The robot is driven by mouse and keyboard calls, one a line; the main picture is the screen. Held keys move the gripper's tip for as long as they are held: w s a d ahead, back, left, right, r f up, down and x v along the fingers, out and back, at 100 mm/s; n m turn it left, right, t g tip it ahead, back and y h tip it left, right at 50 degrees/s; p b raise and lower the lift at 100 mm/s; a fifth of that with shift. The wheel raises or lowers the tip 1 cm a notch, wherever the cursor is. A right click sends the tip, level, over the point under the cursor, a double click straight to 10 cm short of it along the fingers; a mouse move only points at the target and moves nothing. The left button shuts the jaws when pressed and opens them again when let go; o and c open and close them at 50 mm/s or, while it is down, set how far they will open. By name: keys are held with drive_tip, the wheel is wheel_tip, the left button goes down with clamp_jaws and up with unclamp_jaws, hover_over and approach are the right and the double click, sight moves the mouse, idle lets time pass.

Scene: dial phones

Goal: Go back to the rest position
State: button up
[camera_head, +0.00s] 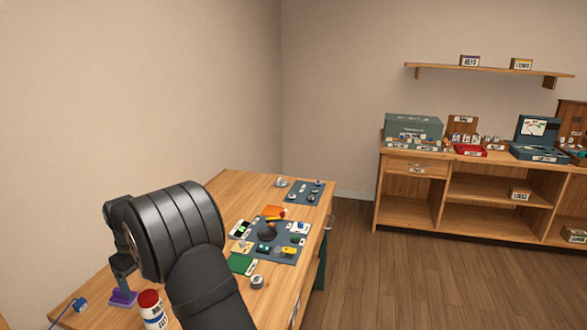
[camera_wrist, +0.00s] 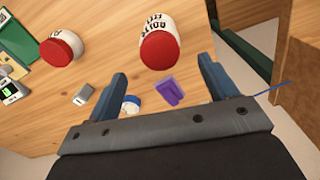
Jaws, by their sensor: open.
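My gripper (camera_wrist: 162,69) is open, its two blue-grey fingers spread wide with nothing between them. It is over the wooden worktable (camera_head: 190,245). Below it in the wrist view are a white jar with a red lid (camera_wrist: 160,42), a purple block-like thing (camera_wrist: 171,92) and a small blue and white item (camera_wrist: 130,105). My black arm covers much of the table's near part in the head view. The purple thing (camera_head: 122,298) and a red-lidded jar (camera_head: 151,310) also show there, at the lower left. I cannot tell the gripper's exact height.
A second red-lidded jar (camera_wrist: 62,48) and a small grey piece (camera_wrist: 83,95) lie left in the wrist view. A dark mat (camera_head: 268,256) holds several small parts, with another mat (camera_head: 304,193) behind. A shelf bench (camera_head: 405,207) stands at right, with open floor between.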

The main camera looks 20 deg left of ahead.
sight(147, 296)
wheel_tip(147, 296, down, 9)
drive_tip(key=shift+r, duration=2.5)
